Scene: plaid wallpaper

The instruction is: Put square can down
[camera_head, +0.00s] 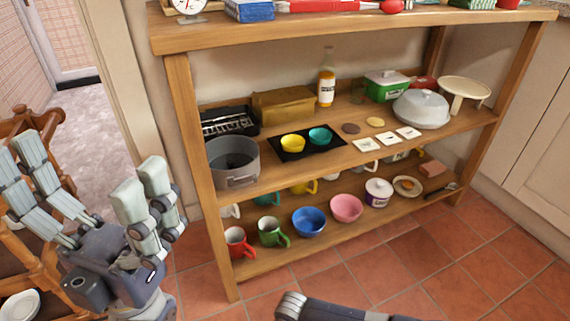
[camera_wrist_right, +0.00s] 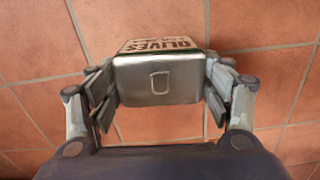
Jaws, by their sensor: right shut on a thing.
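The square can (camera_wrist_right: 158,75) is metallic, with an "OLIVES" label on one side and a small tab-like mark on its end. It sits between the fingers of my right gripper (camera_wrist_right: 160,92) in the right wrist view. The gripper is shut on it, with floor tiles behind it. The can does not show in the head view. My left gripper (camera_head: 85,172) is open and empty at the left of the head view, left of the wooden shelf (camera_head: 188,130).
The shelf's middle board holds a grey pot (camera_head: 235,178), a black tray (camera_head: 310,154) with two cups, a bottle (camera_head: 327,85) and a silver dome (camera_head: 421,108). Mugs and bowls line the lower board. A wooden rack (camera_head: 30,255) stands at left. Tiled floor (camera_head: 400,270) in front is clear.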

